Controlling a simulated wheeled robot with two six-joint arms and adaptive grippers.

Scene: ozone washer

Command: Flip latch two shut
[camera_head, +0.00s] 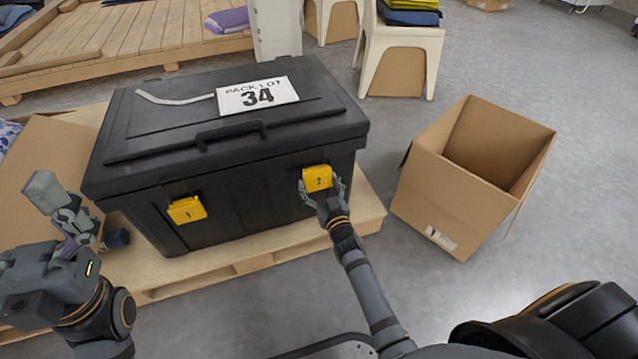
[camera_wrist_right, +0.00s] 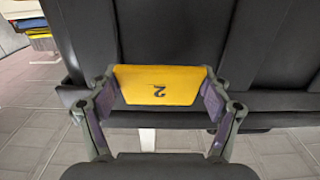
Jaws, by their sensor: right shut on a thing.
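The black case (camera_head: 215,215) stands with its lid down and a "PACK LOT 34" label (camera_head: 257,95) on top. Latch two (camera_head: 318,178), a yellow flap marked 2, is on the right of its front, just below the lid edge. It also shows in the right wrist view (camera_wrist_right: 160,84), with its number upside down. My right gripper (camera_head: 323,192) is shut on latch two, one finger at each side. I cannot tell whether the latch is fastened. Yellow latch one (camera_head: 187,209) is on the left of the front. My left gripper (camera_head: 65,210) is left of the case, away from both latches.
The case stands on a wooden pallet (camera_head: 352,214). An open, empty cardboard box (camera_head: 450,198) is on the floor to the right. Another cardboard piece (camera_head: 45,175) is at the left. White stools (camera_head: 395,48) stand behind. Floor between the pallet and my body is clear.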

